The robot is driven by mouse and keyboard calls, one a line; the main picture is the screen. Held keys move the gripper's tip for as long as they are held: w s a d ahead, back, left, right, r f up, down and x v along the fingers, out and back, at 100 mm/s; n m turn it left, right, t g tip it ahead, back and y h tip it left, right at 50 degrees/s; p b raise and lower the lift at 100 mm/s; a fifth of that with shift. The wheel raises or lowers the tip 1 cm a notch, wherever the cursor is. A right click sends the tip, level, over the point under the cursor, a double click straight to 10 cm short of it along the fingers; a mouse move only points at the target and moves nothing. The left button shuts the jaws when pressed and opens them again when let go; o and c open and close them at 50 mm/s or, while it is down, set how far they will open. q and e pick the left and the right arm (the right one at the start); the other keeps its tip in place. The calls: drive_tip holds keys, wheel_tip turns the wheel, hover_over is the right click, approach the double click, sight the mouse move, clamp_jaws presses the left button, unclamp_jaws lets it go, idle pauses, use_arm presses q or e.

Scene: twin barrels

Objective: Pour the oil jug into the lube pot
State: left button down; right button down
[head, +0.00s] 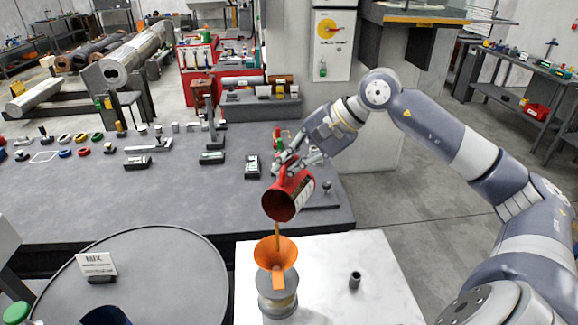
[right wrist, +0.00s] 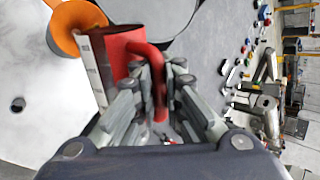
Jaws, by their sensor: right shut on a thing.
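The red oil jug (head: 289,196) is tipped steeply, with its mouth down and to the left. My right gripper (head: 295,160) is shut on its handle, which also shows between the fingers in the right wrist view (right wrist: 152,62). A thin brown stream (head: 277,236) runs from the jug's mouth into an orange funnel (head: 276,252). The funnel sits on top of the lube pot (head: 278,303), a grey pot with a yellowish band, on a white table. The jug is above the funnel and apart from it. The pot's inside is hidden. My left gripper is out of view.
The white table (head: 345,255) also bears a small dark cylinder (head: 354,280) right of the pot. A round grey barrel top (head: 150,270) with a MIX sign (head: 98,264) is at left. Behind is a dark workbench (head: 60,205) with several small parts.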

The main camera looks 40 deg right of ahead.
drive_tip(key=shift+s+a+r+n+h, duration=0.25)
drive_tip(key=shift+a+r+n+h, duration=0.1)
drive_tip(key=shift+a+h, duration=0.15)
drive_tip(key=shift+s+a+r+t+h, duration=0.25)
drive_tip(key=shift+a+r+t+h, duration=0.05)
drive_tip(key=shift+a+t+h, duration=0.15)
idle(1.1)
drive_tip(key=shift+r+g+y, duration=0.25)
drive_tip(key=shift+r+y, duration=0.05)
drive_tip(key=shift+y, duration=0.35)
drive_tip(key=m+y, duration=0.1)
drive_tip(key=r+m+g+y, duration=0.1)
drive_tip(key=y, duration=0.1)
drive_tip(key=shift+d+r+p, duration=0.1)
drive_tip(key=shift+r+p, duration=0.05)
drive_tip(key=shift+p, duration=0.25)
drive_tip(key=shift+r+m+g+y, duration=0.25)
drive_tip(key=shift+m+g+y, duration=0.3)
drive_tip(key=shift+y, duration=0.45)
